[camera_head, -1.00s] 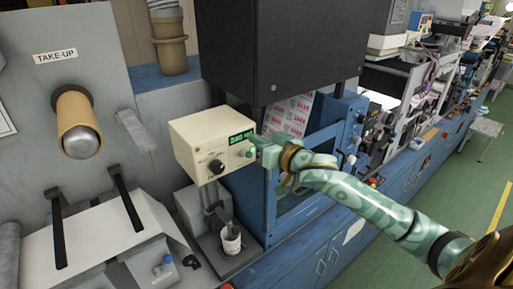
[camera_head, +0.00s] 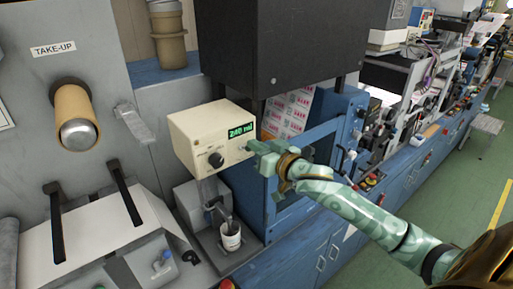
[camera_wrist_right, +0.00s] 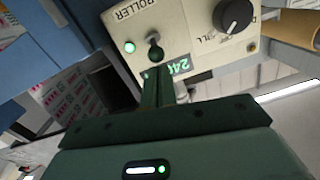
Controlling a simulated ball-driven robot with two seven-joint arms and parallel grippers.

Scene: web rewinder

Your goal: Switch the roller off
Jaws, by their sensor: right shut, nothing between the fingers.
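A cream control box (camera_head: 190,129) with a lit green display (camera_head: 240,131) and a black knob (camera_head: 216,160) stands left of centre in the head view. The wrist view shows its panel upside down, with the word ROLLER, a small toggle switch (camera_wrist_right: 155,50) and a lit green lamp (camera_wrist_right: 129,46). My right gripper (camera_head: 254,147) is shut and empty at the right part of the panel. Its fingertips (camera_wrist_right: 158,72) are right by the toggle in the wrist view; I cannot tell if they touch it. In the head view the gripper hides the toggle. My left gripper is not in view.
A blue machine frame (camera_head: 340,112) stands right behind my right gripper. A dark housing (camera_head: 285,45) hangs above. A white cup (camera_head: 230,236) stands below the box.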

